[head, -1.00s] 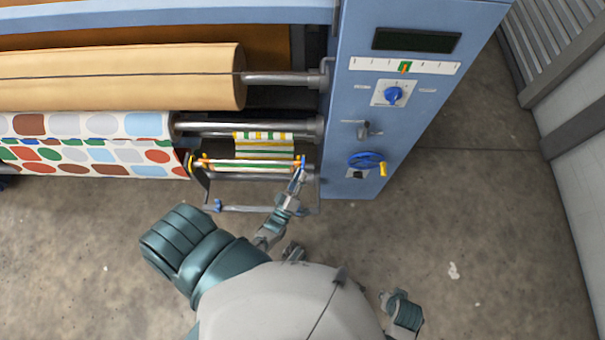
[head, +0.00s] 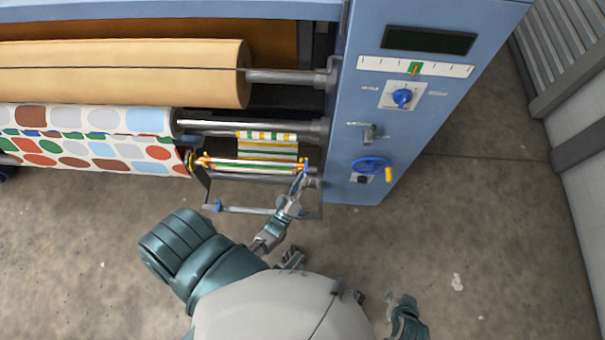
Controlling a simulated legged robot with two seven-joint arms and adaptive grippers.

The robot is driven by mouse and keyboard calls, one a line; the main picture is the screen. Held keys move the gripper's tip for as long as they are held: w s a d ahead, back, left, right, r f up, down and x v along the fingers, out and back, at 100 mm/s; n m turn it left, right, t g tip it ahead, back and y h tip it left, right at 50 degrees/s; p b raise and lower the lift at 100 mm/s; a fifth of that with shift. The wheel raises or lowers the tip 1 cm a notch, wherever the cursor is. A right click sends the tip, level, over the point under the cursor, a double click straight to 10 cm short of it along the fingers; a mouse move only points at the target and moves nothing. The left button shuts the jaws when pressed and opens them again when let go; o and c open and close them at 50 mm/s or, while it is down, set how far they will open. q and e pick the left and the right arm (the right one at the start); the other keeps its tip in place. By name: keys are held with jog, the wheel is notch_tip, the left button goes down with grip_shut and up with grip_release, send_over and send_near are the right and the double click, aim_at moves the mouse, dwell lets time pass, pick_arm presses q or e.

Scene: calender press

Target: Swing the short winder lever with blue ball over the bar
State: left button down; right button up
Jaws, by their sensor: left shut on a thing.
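The winder frame (head: 262,210) hangs at the front of the press, with a grey bar along its lower edge. My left gripper (head: 302,183) is at the frame's right end, shut on the short winder lever. A bit of blue, apparently part of the lever (head: 306,169), shows at the fingertips; the rest is hidden by the gripper. The striped bar (head: 250,163) with orange ends lies just left of the gripper. My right gripper (head: 391,300) seems to be low at the bottom edge, far from the lever; its fingers are too small to read.
The blue side cabinet (head: 350,105) stands right of the winder, with a blue handwheel (head: 370,166) and a grey crank (head: 369,132). A blue piece (head: 217,205) sits at the frame's lower left. The patterned roll (head: 90,135) is further left. Open concrete floor lies right.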

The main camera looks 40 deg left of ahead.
pick_arm(q)
jog(key=c, duration=1.2)
grip_release()
jog(key=shift+o, duration=0.3)
jog(key=shift+w+f, duration=0.1)
jog(key=shift+w, duration=0.05)
